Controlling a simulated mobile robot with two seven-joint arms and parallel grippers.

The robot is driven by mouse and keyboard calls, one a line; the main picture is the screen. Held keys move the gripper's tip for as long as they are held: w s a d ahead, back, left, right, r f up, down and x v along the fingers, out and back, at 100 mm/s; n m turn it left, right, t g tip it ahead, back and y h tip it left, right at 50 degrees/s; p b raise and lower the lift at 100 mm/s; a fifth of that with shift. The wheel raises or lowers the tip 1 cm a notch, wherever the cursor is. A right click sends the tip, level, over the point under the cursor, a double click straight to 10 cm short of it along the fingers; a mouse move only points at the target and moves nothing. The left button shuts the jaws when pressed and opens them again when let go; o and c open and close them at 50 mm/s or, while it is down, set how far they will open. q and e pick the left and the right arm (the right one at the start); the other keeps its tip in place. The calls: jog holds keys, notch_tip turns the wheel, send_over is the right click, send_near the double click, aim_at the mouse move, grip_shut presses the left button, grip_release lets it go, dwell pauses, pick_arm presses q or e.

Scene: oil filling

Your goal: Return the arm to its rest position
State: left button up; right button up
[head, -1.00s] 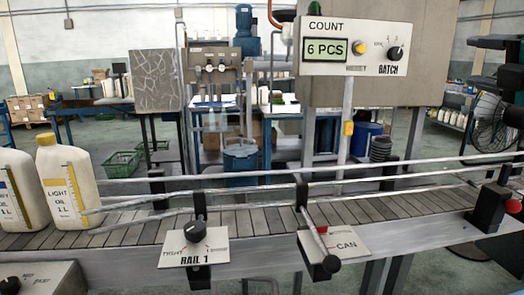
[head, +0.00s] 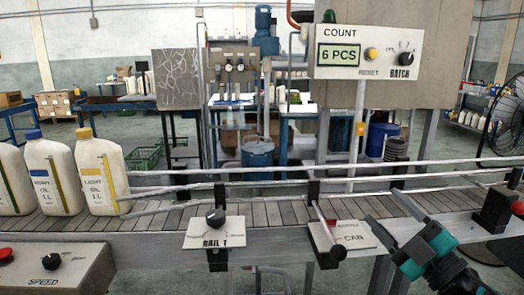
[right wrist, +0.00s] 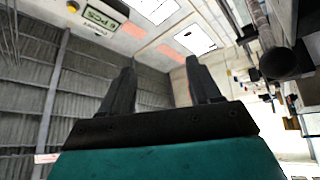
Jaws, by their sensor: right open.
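My right gripper (head: 384,210) is at the lower right of the head view, in front of the conveyor's near side. Its two dark fingers are spread apart, with nothing between them. The right wrist view also shows the open fingers (right wrist: 158,80), empty and pointing up towards the roof. My left gripper is not in view.
The conveyor (head: 270,213) carries white oil bottles at the left, one with a yellow cap (head: 100,178) and one with a blue cap (head: 52,175). The RAIL 1 knob plate (head: 214,234) and a SPEED box (head: 60,268) are at the near side. The counter panel (head: 364,52) reads 6 PCS.

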jog(key=s+f+m+g+h, duration=0.1)
jog(key=s+f+m+h, duration=0.25)
jog(key=f+m, duration=0.4)
jog(key=s+f+m+g+h, duration=0.1)
jog(key=s+f+m+h, duration=0.3)
jog(key=f, duration=0.6)
jog(key=s+a+f+m+g, duration=0.2)
jog(key=s+a+f+g, duration=0.1)
jog(key=s+f, duration=0.3)
jog(key=s+a+f+m+g+h+p, duration=0.1)
jog(key=s+a+f+g, duration=0.1)
jog(key=s+f, duration=0.4)
notch_tip(320, 180, down, 3)
jog(key=shift+s+a+f+m+g, duration=0.2)
jog(key=shift+a+m+g, duration=0.2)
jog(key=shift+g, duration=0.4)
jog(key=shift+r, duration=0.1)
